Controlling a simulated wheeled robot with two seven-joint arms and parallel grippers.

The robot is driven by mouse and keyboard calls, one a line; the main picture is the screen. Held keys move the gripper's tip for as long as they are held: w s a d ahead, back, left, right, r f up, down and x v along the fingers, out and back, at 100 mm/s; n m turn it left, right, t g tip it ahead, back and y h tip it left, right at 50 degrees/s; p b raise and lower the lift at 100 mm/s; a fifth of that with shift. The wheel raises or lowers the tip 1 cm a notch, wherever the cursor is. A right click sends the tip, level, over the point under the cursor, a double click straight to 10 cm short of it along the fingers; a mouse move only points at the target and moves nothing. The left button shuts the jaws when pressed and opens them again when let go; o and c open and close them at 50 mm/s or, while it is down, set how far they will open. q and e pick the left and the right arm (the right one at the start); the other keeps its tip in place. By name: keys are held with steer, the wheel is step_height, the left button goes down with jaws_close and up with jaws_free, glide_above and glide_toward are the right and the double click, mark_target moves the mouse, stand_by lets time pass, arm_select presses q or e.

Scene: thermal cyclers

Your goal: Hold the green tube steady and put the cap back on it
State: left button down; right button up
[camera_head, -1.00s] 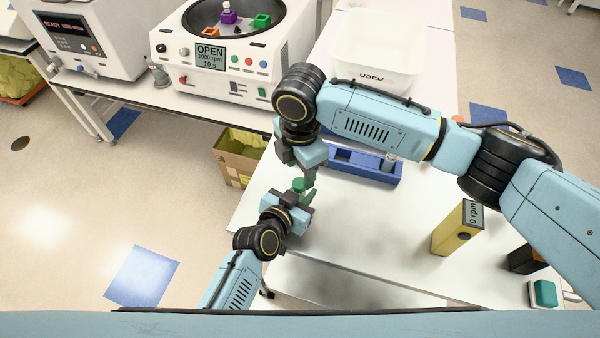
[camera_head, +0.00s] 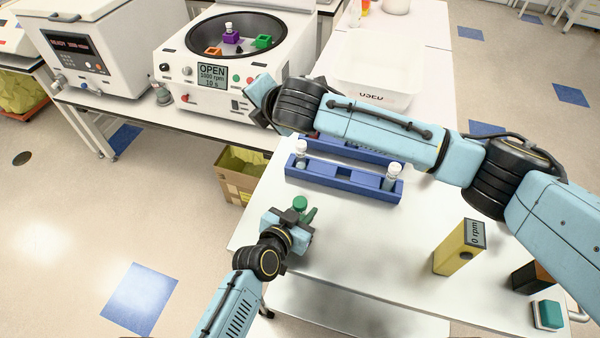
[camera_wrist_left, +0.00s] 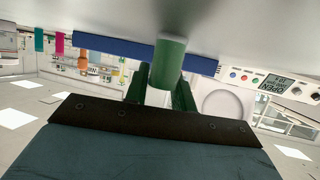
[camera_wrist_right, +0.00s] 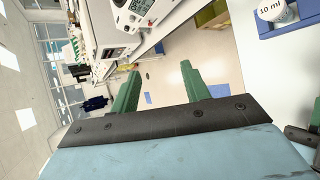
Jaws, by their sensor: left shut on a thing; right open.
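The green tube (camera_wrist_left: 168,62) is in my left gripper (camera_wrist_left: 158,96), its green lower part showing past the fingers in the left wrist view, which is upside down. My right gripper (camera_wrist_right: 160,72) is open and empty in the right wrist view. In the head view its fingers are hidden; its wrist is up and back from the tube, near the centrifuge.
A blue rack (camera_head: 333,183) with two white-capped tubes (camera_head: 301,148) stands behind the left gripper, with another blue rack (camera_head: 345,148) behind it. A yellow 0 rpm device (camera_head: 455,252) is at right. A white USED bin (camera_head: 375,75) and an open centrifuge (camera_head: 185,85) stand further back.

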steer(key=s+a+r+n+y, duration=0.4)
steer(key=a+r+n+y, duration=0.5)
steer(key=r+n, duration=0.35)
steer(key=s+a+f+n+g+y, duration=0.2)
steer(key=s+n+g, duration=0.8)
steer(key=n, duration=0.5)
steer(key=s+d+f+n+g+h, duration=0.3)
steer(key=s+f+n+h, duration=0.2)
steer(key=f+n, duration=0.2)
steer(key=w+d+f+n+t+h, duration=0.1)
steer(key=w+d+f+h, duration=0.1)
steer(key=d+f+h, duration=0.1)
steer(key=w+d+f+n+t+h, duration=0.1)
steer(key=d+f+n+h, duration=0.1)
steer(key=d+h, duration=0.3)
steer(key=w+d+f+n+t+h, duration=0.1)
steer(key=d+f+h, duration=0.3)
steer(key=d, duration=0.4)
steer(key=shift+w+d+f+n+t, duration=0.1)
steer(key=shift+w+n+t, duration=0.05)
steer(key=shift+w+n, duration=0.25)
steer(key=shift+w+d+f+n+t, duration=0.15)
steer(key=shift+w+n, duration=0.1)
steer(key=shift+w, duration=0.15)
steer(key=shift+a, duration=0.15)
